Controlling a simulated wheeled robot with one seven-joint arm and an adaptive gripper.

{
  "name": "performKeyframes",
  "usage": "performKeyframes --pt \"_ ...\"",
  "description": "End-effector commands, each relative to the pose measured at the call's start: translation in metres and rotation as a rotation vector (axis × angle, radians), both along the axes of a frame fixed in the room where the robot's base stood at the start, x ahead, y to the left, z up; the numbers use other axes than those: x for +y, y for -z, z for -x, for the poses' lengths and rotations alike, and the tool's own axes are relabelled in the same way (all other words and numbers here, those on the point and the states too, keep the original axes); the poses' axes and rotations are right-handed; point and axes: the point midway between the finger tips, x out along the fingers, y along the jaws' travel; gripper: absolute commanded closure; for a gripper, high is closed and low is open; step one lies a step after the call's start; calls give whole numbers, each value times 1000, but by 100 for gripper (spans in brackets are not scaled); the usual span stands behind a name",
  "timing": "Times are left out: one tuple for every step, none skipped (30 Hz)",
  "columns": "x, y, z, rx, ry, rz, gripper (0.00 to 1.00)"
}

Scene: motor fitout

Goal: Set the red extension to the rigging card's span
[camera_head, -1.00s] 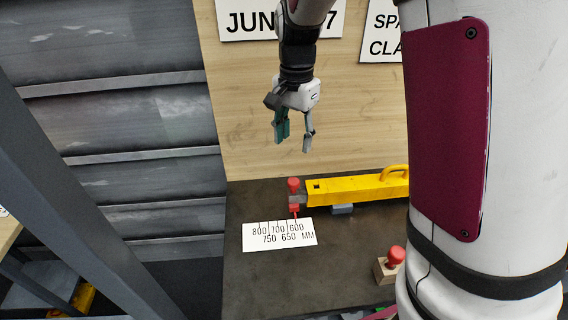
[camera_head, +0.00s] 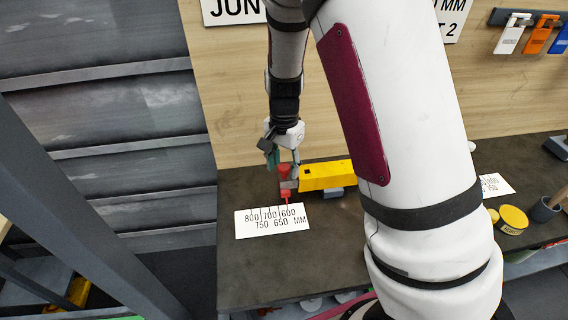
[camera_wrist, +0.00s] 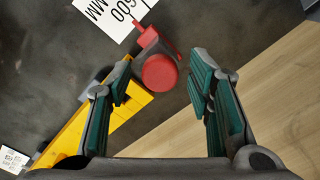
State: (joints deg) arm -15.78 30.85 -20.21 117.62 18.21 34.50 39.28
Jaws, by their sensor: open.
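The red extension (camera_head: 285,172) sticks out of the left end of the yellow beam (camera_head: 325,176), with a red knob on top and a red pointer over the scale. In the wrist view its round red knob (camera_wrist: 160,72) lies just beyond and between my fingertips. My gripper (camera_head: 284,160) is open, directly above and around the knob in the head view; contact cannot be told. The white scale card (camera_head: 272,220) reads 800 to 600 MM, and the pointer is near the 600 mark. The rigging card (camera_head: 452,14) on the wall is mostly hidden by my arm.
A second scale card (camera_head: 495,185), a yellow tin (camera_head: 512,219) and a dark cup (camera_head: 545,209) stand at the right of the dark bench (camera_head: 250,265). Coloured tags (camera_head: 538,35) hang on the wall. The bench in front of the scale card is clear.

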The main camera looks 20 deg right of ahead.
Motion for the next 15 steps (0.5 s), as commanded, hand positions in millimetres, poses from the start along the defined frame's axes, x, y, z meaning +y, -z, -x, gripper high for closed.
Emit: performKeyframes --pt "0 1 0 0 0 0 53" --pt "0 1 0 0 0 0 53" --pt "0 1 0 -1 0 -1 53" --pt "0 1 0 -1 0 -1 53" --pt "0 1 0 -1 0 -1 53" --pt "0 1 0 -1 0 -1 53" --pt "0 1 0 -1 0 -1 53" --pt "0 1 0 -1 0 -1 55" --pt "0 1 0 -1 0 -1 64" --pt "0 1 0 -1 0 -1 71" --pt "0 1 0 -1 0 -1 78" --pt "0 1 0 -1 0 -1 87" --pt "0 1 0 -1 0 -1 94" --pt "0 1 0 -1 0 -1 100" --pt "0 1 0 -1 0 -1 100"
